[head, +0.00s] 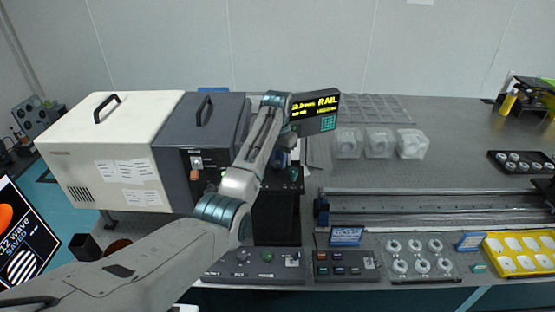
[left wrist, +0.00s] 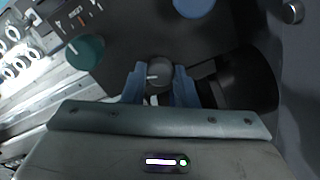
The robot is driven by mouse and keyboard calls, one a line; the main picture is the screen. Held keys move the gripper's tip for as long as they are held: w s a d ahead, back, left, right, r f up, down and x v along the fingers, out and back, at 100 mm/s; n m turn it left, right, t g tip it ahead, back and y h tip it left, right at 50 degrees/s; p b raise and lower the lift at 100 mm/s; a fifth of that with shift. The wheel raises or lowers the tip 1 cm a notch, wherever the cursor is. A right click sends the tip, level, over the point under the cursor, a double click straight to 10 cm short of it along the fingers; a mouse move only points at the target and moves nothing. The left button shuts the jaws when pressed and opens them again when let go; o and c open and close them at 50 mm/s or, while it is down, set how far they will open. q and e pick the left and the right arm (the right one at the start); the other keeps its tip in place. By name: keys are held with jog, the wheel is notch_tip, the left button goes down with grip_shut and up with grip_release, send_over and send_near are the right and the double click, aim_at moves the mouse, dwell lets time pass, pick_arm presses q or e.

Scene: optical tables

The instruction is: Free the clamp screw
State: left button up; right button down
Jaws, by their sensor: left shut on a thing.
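My left arm reaches over the dark instrument beside the grey housing, and its left gripper (head: 287,156) is small and partly hidden there in the head view. In the left wrist view the left gripper (left wrist: 160,88) has its two blue fingers on either side of a dark round clamp screw knob (left wrist: 159,72) with a white pointer line. The gripper is shut on this knob. In the head view I cannot make the knob out behind the arm and gripper. My right gripper is not in view.
A teal knob (left wrist: 85,52) and a blue knob (left wrist: 193,6) lie near the fingers. The lit RAIL display (head: 316,110) stands just behind the wrist. A metal rail (head: 420,207) runs to the right. The white and grey housing (head: 115,150) stands left.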

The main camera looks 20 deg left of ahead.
pick_arm(q)
jog(key=m, duration=0.4)
jog(key=shift+m, duration=2.2)
jog(key=o, duration=1)
jog(key=shift+r, duration=0.1)
